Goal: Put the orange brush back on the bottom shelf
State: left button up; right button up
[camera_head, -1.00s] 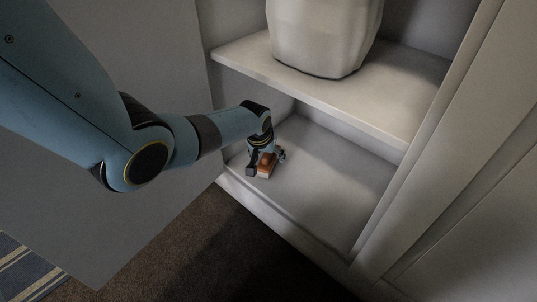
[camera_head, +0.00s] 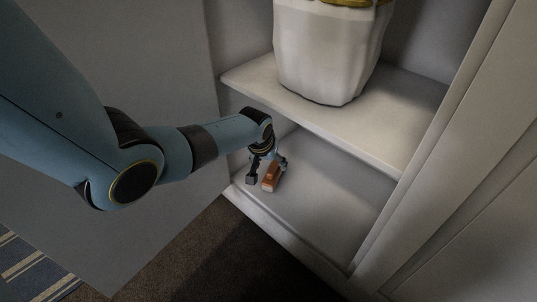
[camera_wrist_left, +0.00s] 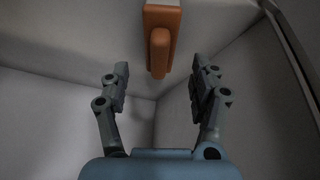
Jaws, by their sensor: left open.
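The orange brush (camera_head: 270,178) lies on the bottom shelf (camera_head: 325,205) of the cabinet, near its front left part. In the left wrist view the brush (camera_wrist_left: 160,40) shows as an orange block with a handle pointing between the fingers. My left gripper (camera_head: 266,180) is low over the bottom shelf, close to the brush. In the left wrist view the left gripper (camera_wrist_left: 162,85) has its fingers wide apart, with clear space between each finger and the brush handle. My right gripper is not in view.
The upper shelf (camera_head: 345,125) is above my left forearm and carries a large white container (camera_head: 325,50) with something yellow on top. The cabinet's front lip (camera_head: 290,240) edges the bottom shelf. The shelf's right part is clear. A grey panel stands at left.

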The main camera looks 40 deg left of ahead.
pick_arm(q)
jog(key=shift+p+v, duration=0.5)
jog(key=shift+v, duration=0.4)
jog(key=s+d+r+m, duration=0.2)
jog(key=s+d, duration=0.2)
jog(key=s, duration=0.5)
jog(key=s+d+r+m, duration=0.1)
jog(key=s+d+r, duration=0.15)
jog(key=s, duration=0.65)
jog(key=s+d+r+m, duration=0.1)
jog(key=s+d+r, duration=0.1)
jog(key=s+r, duration=0.4)
jog(key=s+d+r+h, duration=0.1)
jog(key=s+d+r, duration=0.1)
jog(key=s+r, duration=0.4)
jog(key=shift+s+d+r+m, duration=0.25)
jog(key=shift+r+m, duration=0.15)
jog(key=shift+r, duration=0.35)
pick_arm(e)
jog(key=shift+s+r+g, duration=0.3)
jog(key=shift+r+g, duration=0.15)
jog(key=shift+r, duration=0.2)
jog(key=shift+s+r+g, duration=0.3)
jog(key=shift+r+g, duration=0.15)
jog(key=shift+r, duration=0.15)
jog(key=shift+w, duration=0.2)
